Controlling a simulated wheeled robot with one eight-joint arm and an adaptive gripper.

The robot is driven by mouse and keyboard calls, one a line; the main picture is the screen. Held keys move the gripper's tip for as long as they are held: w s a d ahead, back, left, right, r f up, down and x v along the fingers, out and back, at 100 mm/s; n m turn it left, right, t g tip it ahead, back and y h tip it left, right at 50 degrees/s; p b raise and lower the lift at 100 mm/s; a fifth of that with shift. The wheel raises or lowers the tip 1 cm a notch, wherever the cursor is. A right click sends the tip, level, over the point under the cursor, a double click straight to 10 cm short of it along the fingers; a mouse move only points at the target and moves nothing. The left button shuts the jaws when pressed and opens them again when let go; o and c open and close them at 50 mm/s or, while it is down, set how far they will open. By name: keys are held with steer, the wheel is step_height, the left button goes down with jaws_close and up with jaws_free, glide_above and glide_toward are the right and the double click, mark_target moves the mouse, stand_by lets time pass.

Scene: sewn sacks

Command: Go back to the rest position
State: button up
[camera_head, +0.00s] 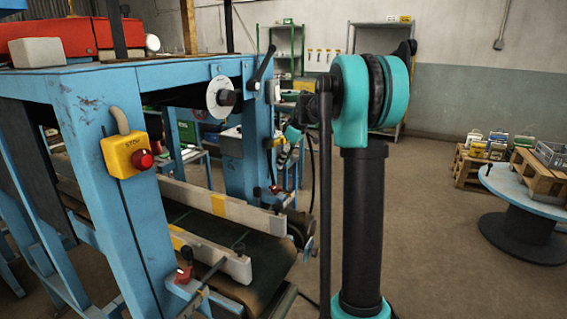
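My arm, teal and black, rises in the right middle of the head view and bends at a large teal joint near the top. A small teal and dark part (290,135) shows beyond the blue machine's right post. It may be my wrist end, but the fingers cannot be made out. No sack can be made out in this view.
A blue frame machine (95,150) with a belt (240,248) and white side rails fills the left, close to my arm. A yellow stop box (128,156) is on its post. A round spool table (522,190) and pallets (540,174) stand right. Open floor lies between.

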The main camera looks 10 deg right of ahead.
steer(key=s+f+m+h, duration=0.1)
steer(key=s+f+m, duration=0.2)
steer(key=s, duration=0.9)
steer(key=s+d+f+m+t+h, duration=0.1)
steer(key=s+f+m, duration=0.3)
steer(key=s+f, duration=0.6)
steer(key=s+d+f+m+h, duration=0.1)
steer(key=s+f+m, duration=0.3)
steer(key=s, duration=1.2)
step_height(320, 180, down, 3)
steer(key=shift+s+d+r+t+h, duration=0.2)
steer(key=shift+s+d+t+h, duration=0.05)
steer(key=shift+t+h, duration=0.05)
